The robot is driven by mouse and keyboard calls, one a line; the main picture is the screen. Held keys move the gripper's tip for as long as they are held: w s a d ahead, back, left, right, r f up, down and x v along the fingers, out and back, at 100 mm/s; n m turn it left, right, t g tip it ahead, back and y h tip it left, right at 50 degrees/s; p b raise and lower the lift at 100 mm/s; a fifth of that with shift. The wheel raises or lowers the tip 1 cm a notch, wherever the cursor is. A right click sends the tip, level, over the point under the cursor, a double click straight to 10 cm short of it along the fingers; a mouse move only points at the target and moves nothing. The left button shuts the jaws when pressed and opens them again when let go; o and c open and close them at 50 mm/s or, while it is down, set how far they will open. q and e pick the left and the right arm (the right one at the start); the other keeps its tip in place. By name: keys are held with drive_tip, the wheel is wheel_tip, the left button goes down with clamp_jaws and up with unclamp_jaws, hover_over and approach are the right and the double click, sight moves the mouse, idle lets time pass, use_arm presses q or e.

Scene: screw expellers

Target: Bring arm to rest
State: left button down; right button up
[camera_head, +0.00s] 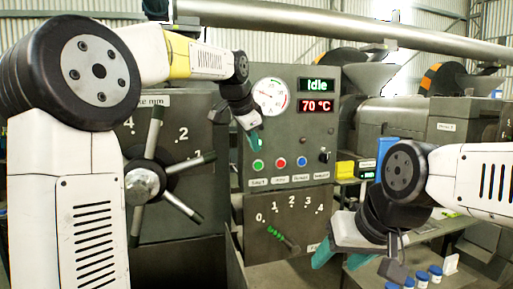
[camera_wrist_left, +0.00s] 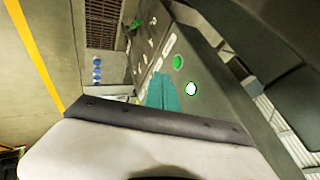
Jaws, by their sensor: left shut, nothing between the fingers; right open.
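My left arm reaches in from the left across the head view. Its gripper (camera_head: 256,138) is shut and empty, with teal fingertips in front of the grey control panel (camera_head: 290,150), below the round gauge (camera_head: 271,96) and above the green button (camera_head: 258,165). In the left wrist view its teal fingers (camera_wrist_left: 163,92) are together, near the panel's green button (camera_wrist_left: 178,62). I cannot tell whether they touch the panel. My right gripper (camera_head: 341,252) is at the lower right, its teal fingers spread and empty.
The panel displays (camera_head: 316,95) read "Idle" and "70 °C". A spoked handwheel (camera_head: 146,184) is at the left, and a green-handled lever (camera_head: 283,238) sits on a numbered scale below the buttons. Several blue-capped jars (camera_head: 422,279) stand at the lower right, below my right arm.

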idle(0.5)
use_arm(q)
drive_tip(key=s+a+f+n, duration=0.2)
drive_tip(key=s+a+n, duration=0.15)
drive_tip(key=s, duration=0.35)
drive_tip(key=s+a+f+n, duration=0.25)
drive_tip(key=s+a, duration=0.25)
drive_tip(key=s, duration=0.3)
drive_tip(key=s+a+f+n, duration=0.3)
drive_tip(key=s+f+n, duration=0.3)
drive_tip(key=s+f, duration=0.6)
drive_tip(key=s, duration=0.3)
drive_tip(key=shift+s+a+n+g, duration=0.2)
drive_tip(key=shift+n+g, duration=0.1)
drive_tip(key=shift+g, duration=0.1)
